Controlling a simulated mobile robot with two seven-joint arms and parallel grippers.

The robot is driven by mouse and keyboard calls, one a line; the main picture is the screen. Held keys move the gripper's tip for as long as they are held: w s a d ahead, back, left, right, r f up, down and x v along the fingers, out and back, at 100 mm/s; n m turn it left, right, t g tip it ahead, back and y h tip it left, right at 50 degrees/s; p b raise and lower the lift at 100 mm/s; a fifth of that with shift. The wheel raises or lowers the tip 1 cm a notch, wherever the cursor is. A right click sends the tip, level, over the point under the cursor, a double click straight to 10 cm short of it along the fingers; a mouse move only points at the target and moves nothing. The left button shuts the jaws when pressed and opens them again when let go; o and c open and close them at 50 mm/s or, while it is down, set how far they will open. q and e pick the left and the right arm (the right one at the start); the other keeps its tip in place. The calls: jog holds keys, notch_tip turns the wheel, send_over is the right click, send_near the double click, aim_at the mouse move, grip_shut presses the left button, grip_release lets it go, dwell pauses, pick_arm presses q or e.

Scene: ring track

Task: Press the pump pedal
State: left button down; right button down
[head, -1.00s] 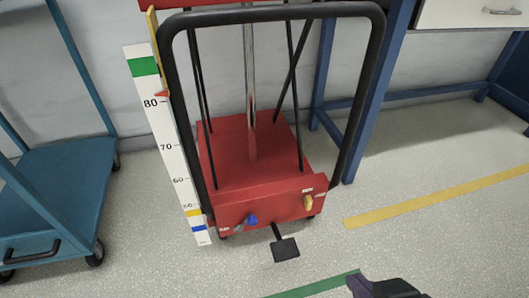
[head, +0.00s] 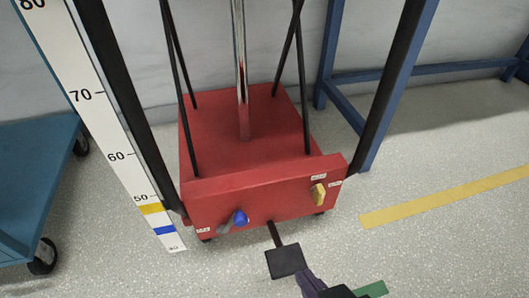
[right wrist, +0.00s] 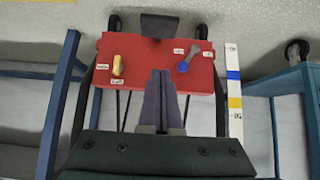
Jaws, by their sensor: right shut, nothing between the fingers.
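The pump pedal is a flat black pad (head: 286,261) on a short dark arm, sticking out low from the front of the red lift base (head: 225,205). In the right wrist view the pedal (right wrist: 158,25) is at the top, beyond the fingertips. My right gripper (head: 305,276) comes in from the bottom, its fingers shut and empty, tips at the pedal's lower right corner in the picture. I cannot tell whether they touch it. In the right wrist view the shut fingers (right wrist: 160,76) point toward the pedal. My left gripper is not in view.
A blue cart (head: 30,175) is at the left, a blue table frame (head: 378,115) behind right. Floor at the right is clear.

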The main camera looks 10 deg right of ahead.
jog(key=b, duration=0.8)
send_over(282, 254)
jog(key=s, duration=0.3)
notch_tip(282, 254, down, 8)
jog(key=shift+s+r, duration=0.15)
jog(key=shift+r, duration=0.05)
jog(key=shift+w+f+b, duration=0.25)
jog(key=shift+f+b, duration=0.85)
jog(key=shift+f, duration=0.05)
jog(key=shift+s+f+b, duration=0.2)
jog(key=shift+f+b, duration=0.4)
jog(key=shift+f, duration=0.05)
jog(key=shift+w, duration=0.1)
